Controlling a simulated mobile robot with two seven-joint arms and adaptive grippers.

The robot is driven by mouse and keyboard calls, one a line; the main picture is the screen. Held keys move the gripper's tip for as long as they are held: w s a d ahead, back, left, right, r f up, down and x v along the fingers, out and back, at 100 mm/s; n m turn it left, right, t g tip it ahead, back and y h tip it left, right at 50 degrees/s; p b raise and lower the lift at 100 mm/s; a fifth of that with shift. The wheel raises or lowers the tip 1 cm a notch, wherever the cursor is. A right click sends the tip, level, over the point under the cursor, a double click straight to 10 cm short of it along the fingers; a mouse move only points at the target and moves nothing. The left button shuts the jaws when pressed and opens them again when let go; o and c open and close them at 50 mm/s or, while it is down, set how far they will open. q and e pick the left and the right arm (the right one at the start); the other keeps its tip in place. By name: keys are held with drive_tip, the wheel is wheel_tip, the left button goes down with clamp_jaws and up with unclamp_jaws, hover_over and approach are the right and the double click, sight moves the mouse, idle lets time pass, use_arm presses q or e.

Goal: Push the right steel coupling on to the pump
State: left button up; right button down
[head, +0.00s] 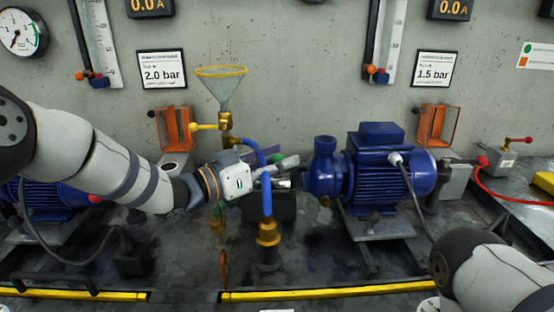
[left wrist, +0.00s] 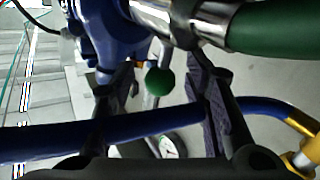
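The blue pump (head: 385,178) stands on the bench right of centre, its round inlet flange facing left. In the left wrist view the pump body (left wrist: 98,28) is at top left. The steel coupling (left wrist: 185,15) sits at the end of a green hose (left wrist: 275,25), close to the pump; whether it is fully seated I cannot tell. A lever with a green knob (left wrist: 160,82) hangs below it. My left gripper (head: 280,172) is just left of the pump, behind a blue pipe. In its wrist view the fingers (left wrist: 160,100) are apart, with the knob showing between them. My right gripper is out of view.
The blue pipe (head: 265,190) stands upright in front of my left gripper and crosses the wrist view. A funnel (head: 221,90) stands behind. A yellow rail (head: 330,294) edges the bench. A red hose (head: 495,196) lies at right.

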use_arm(q)
drive_tip(key=v, duration=1.2)
